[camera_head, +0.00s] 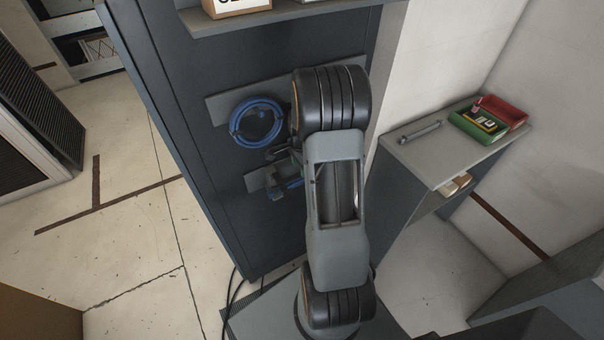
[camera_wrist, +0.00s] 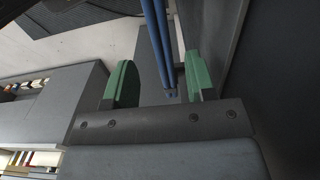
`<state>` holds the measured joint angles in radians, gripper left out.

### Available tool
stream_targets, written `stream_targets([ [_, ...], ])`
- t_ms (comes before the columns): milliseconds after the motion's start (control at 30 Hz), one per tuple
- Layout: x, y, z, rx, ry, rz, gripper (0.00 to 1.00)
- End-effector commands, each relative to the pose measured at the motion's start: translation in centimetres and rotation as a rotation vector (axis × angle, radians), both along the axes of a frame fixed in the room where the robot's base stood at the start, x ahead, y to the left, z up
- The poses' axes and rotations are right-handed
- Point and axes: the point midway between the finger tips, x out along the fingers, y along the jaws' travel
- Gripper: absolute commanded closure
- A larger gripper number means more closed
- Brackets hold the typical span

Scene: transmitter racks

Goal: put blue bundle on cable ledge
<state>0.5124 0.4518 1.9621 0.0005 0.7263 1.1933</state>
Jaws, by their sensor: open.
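The blue bundle (camera_head: 257,122) is a round coil of cable, seen against a grey strip (camera_head: 222,107) on the dark rack's face. I cannot tell whether this strip is the cable ledge, or how the coil is held there. My gripper (camera_head: 280,172) is just below the coil, partly hidden by my arm. In the wrist view my gripper (camera_wrist: 160,83) is open, with green finger pads. Blue strands (camera_wrist: 156,38) run down from the top edge into the space between the pads, nearer the right one. No grip on them shows.
A second grey strip (camera_head: 255,180) is lower on the rack (camera_head: 190,120). A shelf (camera_head: 230,23) juts out above. At right, a grey side shelf (camera_head: 412,153) bears a green tray (camera_head: 466,128), a red tray (camera_head: 508,113) and a grey rod (camera_head: 420,132). Open floor lies left.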

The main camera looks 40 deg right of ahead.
Motion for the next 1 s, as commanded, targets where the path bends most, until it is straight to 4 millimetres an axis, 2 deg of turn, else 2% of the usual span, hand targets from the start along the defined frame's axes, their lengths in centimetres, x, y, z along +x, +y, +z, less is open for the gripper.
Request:
stream_targets([
  [100,0.0,0.0,1.6,-0.001,-0.003,0.000,0.49],
  [300,0.0,0.0,3.1,0.000,0.000,0.000,0.49],
  [1000,0.0,0.0,3.3,0.001,0.001,0.000,0.49],
])
